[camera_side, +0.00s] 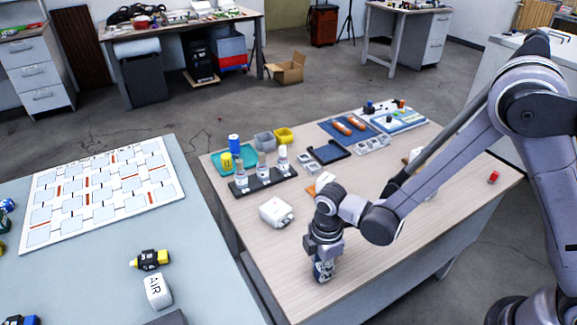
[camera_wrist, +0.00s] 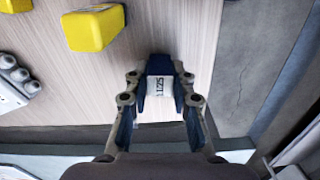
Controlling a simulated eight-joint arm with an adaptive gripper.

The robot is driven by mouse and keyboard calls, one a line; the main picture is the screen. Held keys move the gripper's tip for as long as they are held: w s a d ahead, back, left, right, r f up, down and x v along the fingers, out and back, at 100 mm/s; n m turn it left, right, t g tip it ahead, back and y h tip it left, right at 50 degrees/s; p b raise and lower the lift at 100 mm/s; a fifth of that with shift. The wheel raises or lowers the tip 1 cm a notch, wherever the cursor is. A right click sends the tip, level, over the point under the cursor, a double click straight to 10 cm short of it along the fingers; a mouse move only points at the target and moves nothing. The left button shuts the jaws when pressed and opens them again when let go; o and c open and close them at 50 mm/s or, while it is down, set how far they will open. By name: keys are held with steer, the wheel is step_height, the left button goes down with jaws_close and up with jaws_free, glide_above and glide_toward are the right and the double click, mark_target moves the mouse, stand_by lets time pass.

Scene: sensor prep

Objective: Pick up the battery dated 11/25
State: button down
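In the wrist view a small battery (camera_wrist: 160,86) with a white label sits between my fingertips. The dark print on the label appears rotated and reads like 11/25. My gripper (camera_wrist: 161,95) has its dark fingers against both sides of it, with no gap that I can see. In the side view my gripper (camera_side: 323,262) points down at the front edge of the wooden table (camera_side: 285,270). The fingers and my arm mostly hide the battery there. I cannot tell whether it rests on the table or is lifted.
In the wrist view a yellow block (camera_wrist: 95,28) lies on the table to the left. In the side view a white box-shaped item (camera_side: 276,212) stands to the left of my gripper. Behind it are a black rack (camera_side: 265,183) with bottles and a teal tray (camera_side: 222,161).

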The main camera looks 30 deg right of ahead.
steer(key=shift+r, duration=0.1)
stand_by(0.3)
steer(key=shift+r, duration=0.55)
steer(key=r, duration=0.1)
steer(key=d+r, duration=0.1)
steer(key=r, duration=0.1)
steer(key=shift+r, duration=0.2)
steer(key=s+d+r, duration=0.1)
steer(key=d+r, duration=0.5)
steer(key=d, duration=0.4)
steer(key=shift+d+r, duration=0.15)
steer(key=shift+d, duration=0.2)
steer(key=shift+w, duration=0.1)
